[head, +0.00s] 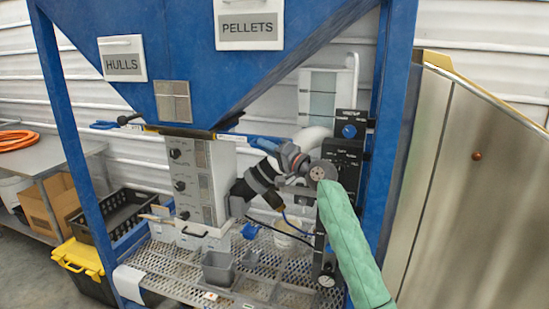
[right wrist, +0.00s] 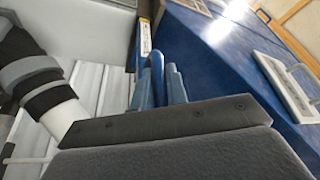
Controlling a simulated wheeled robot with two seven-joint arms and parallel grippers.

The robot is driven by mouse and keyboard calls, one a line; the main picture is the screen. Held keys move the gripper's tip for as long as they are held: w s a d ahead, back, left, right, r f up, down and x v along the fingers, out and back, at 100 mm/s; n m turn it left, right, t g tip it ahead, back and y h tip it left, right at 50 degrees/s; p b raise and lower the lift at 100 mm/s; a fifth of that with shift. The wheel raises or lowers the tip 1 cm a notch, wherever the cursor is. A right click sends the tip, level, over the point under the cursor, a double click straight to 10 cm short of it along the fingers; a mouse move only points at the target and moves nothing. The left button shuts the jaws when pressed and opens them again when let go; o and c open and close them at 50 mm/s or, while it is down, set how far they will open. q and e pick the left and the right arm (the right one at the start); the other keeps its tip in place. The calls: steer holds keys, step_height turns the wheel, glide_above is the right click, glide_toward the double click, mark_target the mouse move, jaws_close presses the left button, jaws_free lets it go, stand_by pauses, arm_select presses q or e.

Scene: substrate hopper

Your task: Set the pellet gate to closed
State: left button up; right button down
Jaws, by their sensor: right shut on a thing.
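The blue hopper (head: 190,75) carries a HULLS sign (head: 123,64) and a PELLETS sign (head: 250,27). A slim blue handle (right wrist: 157,68) shows in the right wrist view, between the two blue-grey fingers of my right gripper (right wrist: 160,88). The fingers are closed on it. In the head view my right gripper (head: 262,142) is just right of the hopper outlet, at the PELLETS side, and hides most of the handle. The gate plate itself is mostly hidden, so its position is hard to tell. My left gripper is not in view.
A grey control box (head: 200,180) stands under the outlet. A black switch panel (head: 345,150) and a blue frame post (head: 400,130) stand to the right. Small bins (head: 218,268) sit on the mesh shelf.

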steer(key=shift+w+a+f, duration=0.1)
steer(key=shift+w+a, duration=0.05)
steer(key=shift+a, duration=0.15)
steer(key=c, duration=1.4)
jaws_free()
steer(key=shift+a, duration=0.2)
